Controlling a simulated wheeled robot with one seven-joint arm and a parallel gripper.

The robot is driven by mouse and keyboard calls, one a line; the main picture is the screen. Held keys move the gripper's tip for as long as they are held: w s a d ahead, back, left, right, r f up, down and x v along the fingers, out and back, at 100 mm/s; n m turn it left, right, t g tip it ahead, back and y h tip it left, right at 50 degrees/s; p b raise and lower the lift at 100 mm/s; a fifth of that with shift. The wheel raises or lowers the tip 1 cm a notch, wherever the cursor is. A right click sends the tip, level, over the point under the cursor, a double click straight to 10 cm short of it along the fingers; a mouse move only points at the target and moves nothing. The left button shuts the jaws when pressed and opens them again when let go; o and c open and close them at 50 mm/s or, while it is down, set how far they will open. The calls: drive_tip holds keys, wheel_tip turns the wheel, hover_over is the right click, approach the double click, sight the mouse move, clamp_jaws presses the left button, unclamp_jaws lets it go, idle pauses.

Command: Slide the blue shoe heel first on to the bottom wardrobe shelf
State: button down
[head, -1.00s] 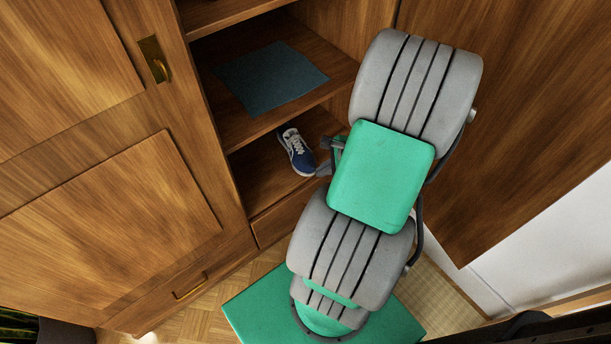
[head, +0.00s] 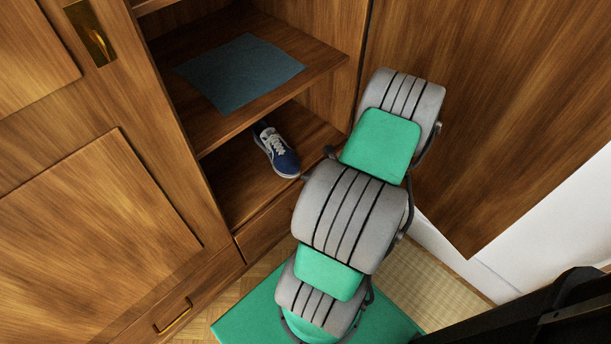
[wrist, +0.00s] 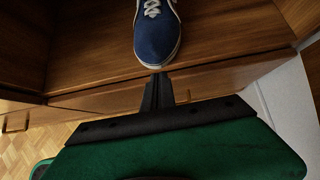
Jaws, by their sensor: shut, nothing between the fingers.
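The blue shoe (head: 278,152), with white laces and a white sole edge, sits on the bottom wardrobe shelf (head: 240,190). Its toe points out toward the shelf's front edge and its heel is toward the back, partly under the shelf above. In the wrist view the shoe's toe (wrist: 157,38) is at the top centre. My gripper (wrist: 158,78) is shut and empty, its fingertips just in front of the toe; I cannot tell whether they touch it. In the head view the gripper is mostly hidden behind my arm.
A flat blue-grey cloth (head: 240,72) lies on the shelf above. A closed wardrobe door (head: 90,220) with a brass handle stands at the left, and an open door panel (head: 500,100) at the right. The bottom shelf is bare around the shoe.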

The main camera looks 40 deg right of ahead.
sight(286, 159)
drive_tip(key=shift+w, duration=0.95)
drive_tip(key=shift+w+r, duration=0.1)
drive_tip(key=shift+w, duration=0.15)
drive_tip(key=w, duration=0.2)
drive_tip(key=w+p, duration=0.1)
drive_tip(key=w, duration=0.5)
drive_tip(key=shift+a+p, duration=0.25)
drive_tip(key=shift+p, duration=0.05)
drive_tip(key=shift+s, duration=0.2)
